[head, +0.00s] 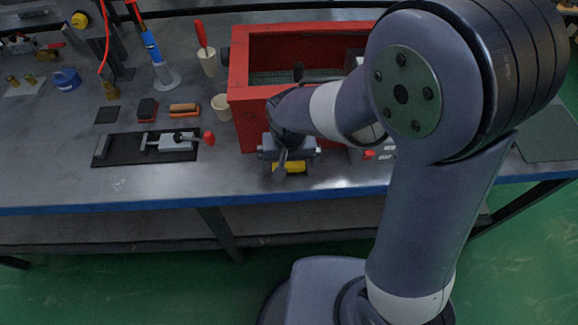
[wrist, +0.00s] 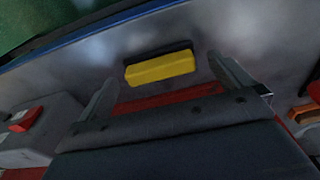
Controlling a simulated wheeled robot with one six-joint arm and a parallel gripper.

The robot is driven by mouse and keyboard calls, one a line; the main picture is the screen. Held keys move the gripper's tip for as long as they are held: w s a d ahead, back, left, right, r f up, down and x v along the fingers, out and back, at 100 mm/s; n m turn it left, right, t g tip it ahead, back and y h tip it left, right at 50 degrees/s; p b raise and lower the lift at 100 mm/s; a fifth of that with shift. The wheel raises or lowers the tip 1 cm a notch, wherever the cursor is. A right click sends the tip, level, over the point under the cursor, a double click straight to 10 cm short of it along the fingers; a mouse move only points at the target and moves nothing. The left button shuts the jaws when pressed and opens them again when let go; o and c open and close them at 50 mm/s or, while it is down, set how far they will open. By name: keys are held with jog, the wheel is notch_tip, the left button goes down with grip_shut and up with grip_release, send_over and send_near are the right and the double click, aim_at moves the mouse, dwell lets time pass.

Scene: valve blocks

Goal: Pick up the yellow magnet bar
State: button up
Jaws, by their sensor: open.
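The yellow magnet bar (wrist: 160,68) lies on the grey bench top near its blue front edge, with a dark strip along its far side in the wrist view. In the head view the bar (head: 291,167) shows just below my gripper, partly covered by it. My gripper (wrist: 166,82) is open and empty. Its two fingers stand to the left and right of the bar in the wrist view. The gripper (head: 287,164) also shows in the head view, in front of the red box. I cannot tell how high the fingertips are above the bench.
The red open-topped box (head: 241,96) stands right behind my gripper. A black mat (head: 120,150) with a red-handled clamp (head: 175,143) lies to the left. A beige cup (head: 222,107) and an orange-brown block (head: 184,110) stand behind it. The bench front left is clear.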

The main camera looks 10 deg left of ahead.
notch_tip(320, 180, down, 2)
jog(key=shift+w+f, duration=0.1)
jog(key=shift+c, duration=0.6)
jog(key=c, duration=0.9)
